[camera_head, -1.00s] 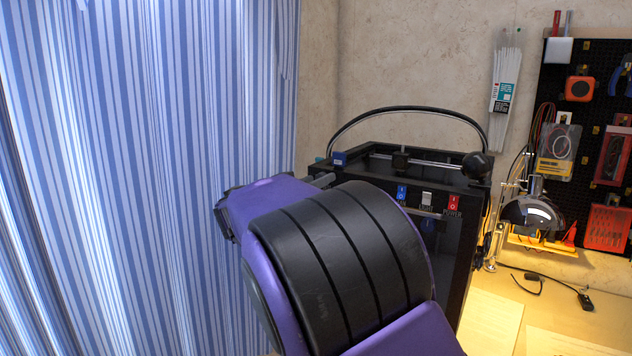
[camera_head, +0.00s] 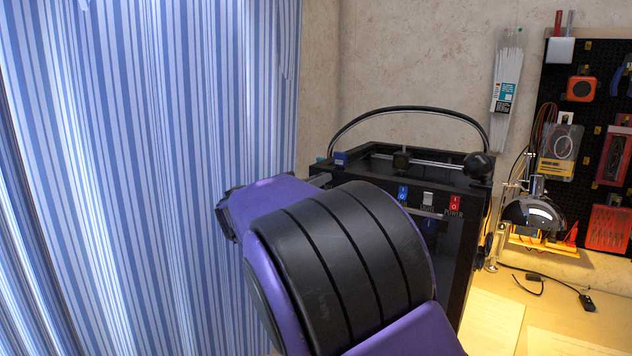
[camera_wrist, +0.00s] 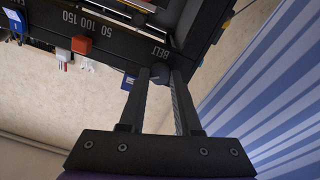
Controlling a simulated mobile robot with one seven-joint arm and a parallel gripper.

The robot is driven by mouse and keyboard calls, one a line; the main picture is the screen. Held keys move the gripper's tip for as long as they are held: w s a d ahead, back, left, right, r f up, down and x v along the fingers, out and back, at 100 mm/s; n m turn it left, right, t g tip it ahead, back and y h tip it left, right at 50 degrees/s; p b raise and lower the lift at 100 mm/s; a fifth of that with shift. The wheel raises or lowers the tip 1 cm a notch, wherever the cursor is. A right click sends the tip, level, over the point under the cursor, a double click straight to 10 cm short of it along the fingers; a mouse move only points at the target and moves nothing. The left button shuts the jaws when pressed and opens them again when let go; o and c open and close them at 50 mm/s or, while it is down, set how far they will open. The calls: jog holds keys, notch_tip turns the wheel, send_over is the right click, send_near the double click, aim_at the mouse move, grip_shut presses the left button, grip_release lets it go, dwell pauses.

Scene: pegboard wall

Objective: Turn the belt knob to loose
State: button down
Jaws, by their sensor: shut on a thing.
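The belt knob (camera_wrist: 160,73) is a small dark knob at the printer frame's corner, beside the upside-down BELT label in the wrist view. My gripper (camera_wrist: 160,77) is shut on it, one finger on each side. The fingers partly cover the knob, and I cannot read its turn position. The black printer (camera_head: 470,215) stands behind my purple and black arm in the head view. There my arm hides the gripper and the knob.
A striped curtain (camera_head: 150,180) hangs close on the left. A lamp (camera_head: 533,212) and pegboard tools are at the right.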

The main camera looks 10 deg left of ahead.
jog(key=shift+n, duration=0.3)
jog(key=n+p, duration=0.5)
jog(key=n, duration=1.8)
jog(key=shift+f, duration=0.1)
jog(key=shift+n, duration=0.4)
jog(key=c, duration=0.6)
grip_release()
jog(key=shift+s, duration=0.1)
jog(key=v, duration=1.7)
jog(key=shift+s+d+f, duration=0.2)
jog(key=shift+s+d, duration=0.05)
